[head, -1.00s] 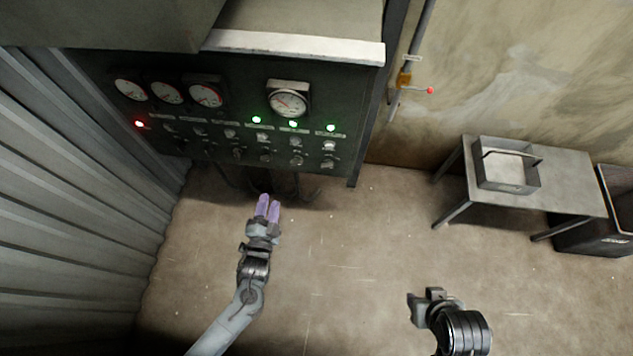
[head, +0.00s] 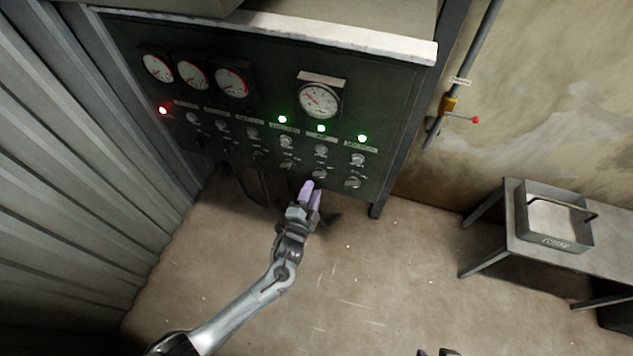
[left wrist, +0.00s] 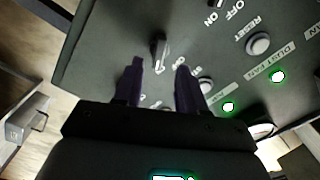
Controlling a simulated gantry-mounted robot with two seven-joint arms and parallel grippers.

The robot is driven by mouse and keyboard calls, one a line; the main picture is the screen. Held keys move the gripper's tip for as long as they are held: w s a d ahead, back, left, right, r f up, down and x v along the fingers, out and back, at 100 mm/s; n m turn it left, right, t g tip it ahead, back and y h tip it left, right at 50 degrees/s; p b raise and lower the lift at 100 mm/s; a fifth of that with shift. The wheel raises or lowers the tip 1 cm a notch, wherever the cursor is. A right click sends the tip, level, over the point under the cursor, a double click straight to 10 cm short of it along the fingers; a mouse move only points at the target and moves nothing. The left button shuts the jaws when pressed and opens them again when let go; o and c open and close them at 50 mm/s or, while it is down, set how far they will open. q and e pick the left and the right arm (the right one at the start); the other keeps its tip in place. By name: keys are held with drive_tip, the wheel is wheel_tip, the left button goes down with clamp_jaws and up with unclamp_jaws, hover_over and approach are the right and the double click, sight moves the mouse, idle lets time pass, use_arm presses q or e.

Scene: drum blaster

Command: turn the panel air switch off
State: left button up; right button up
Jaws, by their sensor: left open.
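The dark control panel (head: 250,65) fills the upper left of the head view. Its lower row holds rotary switches. The middle one under the green lights (head: 319,174) appears to be the air switch; its label is too small to read here. In the left wrist view a dark switch knob (left wrist: 158,50) shows between and beyond the fingertips, with ON/OFF markings partly hidden by the fingers. My left gripper (head: 310,188) is open, with purple fingers, just below and in front of this switch. It holds nothing. Only the tip of my right gripper (head: 437,352) shows at the bottom edge.
Three green lights (head: 320,128) and a red light (head: 163,110) glow on the panel. A reset button (left wrist: 258,43) and the dust fan label (left wrist: 270,62) are nearby. Corrugated wall (head: 70,180) stands left. A table (head: 625,255) with a tray (head: 555,243) stands right.

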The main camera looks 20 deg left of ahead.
sight(318, 178)
use_arm(q)
drive_tip(key=shift+w+a+b, duration=0.1)
drive_tip(key=shift+w+b, duration=0.3)
drive_tip(key=shift+w, duration=2)
clamp_jaws()
